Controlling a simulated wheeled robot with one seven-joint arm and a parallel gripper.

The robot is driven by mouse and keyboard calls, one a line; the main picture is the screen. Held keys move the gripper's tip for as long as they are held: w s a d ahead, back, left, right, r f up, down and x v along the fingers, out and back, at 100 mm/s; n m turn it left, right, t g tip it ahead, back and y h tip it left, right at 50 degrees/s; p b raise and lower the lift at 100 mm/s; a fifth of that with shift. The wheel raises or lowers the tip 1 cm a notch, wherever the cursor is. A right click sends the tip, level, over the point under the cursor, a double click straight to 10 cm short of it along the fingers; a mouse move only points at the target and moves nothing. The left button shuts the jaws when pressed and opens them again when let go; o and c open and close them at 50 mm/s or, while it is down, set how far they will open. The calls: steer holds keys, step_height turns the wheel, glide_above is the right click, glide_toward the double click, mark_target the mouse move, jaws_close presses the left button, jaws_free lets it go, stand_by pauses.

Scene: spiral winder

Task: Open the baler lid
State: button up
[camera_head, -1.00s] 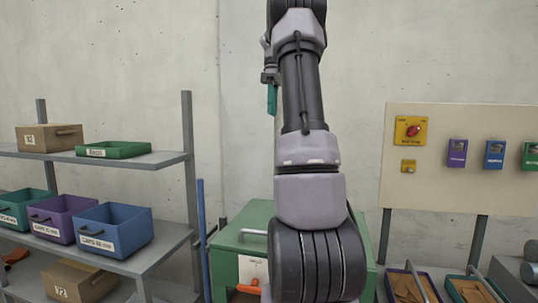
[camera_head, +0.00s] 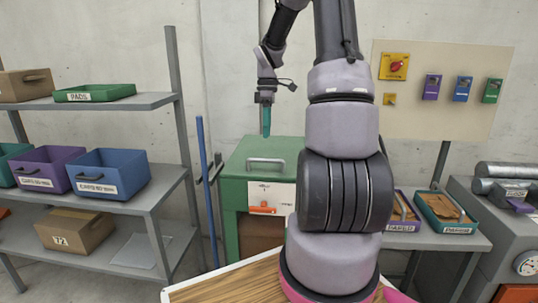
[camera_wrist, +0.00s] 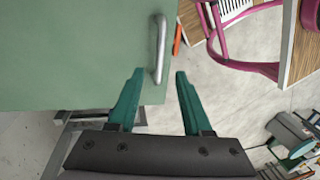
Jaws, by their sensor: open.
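The green baler (camera_head: 232,195) stands against the wall behind my arm. Its flat green lid (camera_head: 235,160) looks closed and has a grey bar handle (camera_head: 266,161) on top. In the wrist view my gripper (camera_wrist: 155,75) is open and empty. The handle (camera_wrist: 158,50) shows beyond the fingertips, roughly between them, near the lid's edge. My arm hides the baler's right part.
A grey shelf (camera_head: 150,100) with bins and boxes stands at the left. A blue pole (camera_head: 207,175) leans beside the baler. A wooden table (camera_head: 230,285) lies in front. Trays (camera_head: 447,210) and a control panel (camera_head: 435,90) are at the right.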

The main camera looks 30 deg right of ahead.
steer(key=f, duration=0.2)
steer(key=s+f, duration=0.1)
steer(key=f, duration=0.2)
steer(key=a+f, duration=0.1)
steer(key=f, duration=0.2)
steer(key=shift+s+f, duration=0.1)
steer(key=shift+s, duration=0.1)
jaws_close()
stand_by(1.1)
